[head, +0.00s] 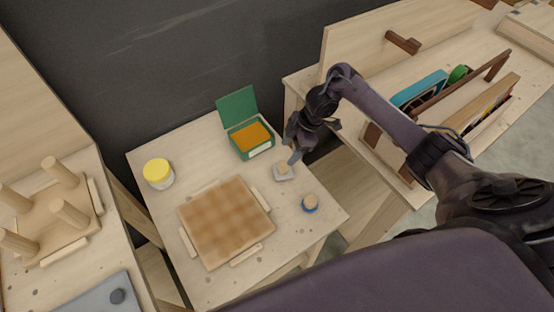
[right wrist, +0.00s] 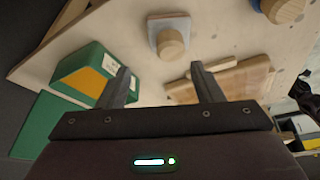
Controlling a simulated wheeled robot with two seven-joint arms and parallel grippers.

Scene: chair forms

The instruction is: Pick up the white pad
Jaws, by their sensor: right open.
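The white pad (head: 283,176) is a small square base with a round wooden knob on top. It lies on the small wooden table near its right side, between the green box and a blue pad. It also shows in the right wrist view (right wrist: 168,37), top centre, beyond the fingertips. My right gripper (head: 293,156) is just above and beside the white pad in the head view. In the right wrist view its two fingers (right wrist: 160,78) are apart with nothing between them. My left gripper is not in view.
A green box (head: 250,140) with orange contents stands open behind. A blue pad with a wooden knob (head: 310,203) lies to the right. A checkered wooden board (head: 226,222) fills the table's middle. A yellow-lidded jar (head: 158,173) stands left. A wooden rack (head: 440,110) is on the right bench.

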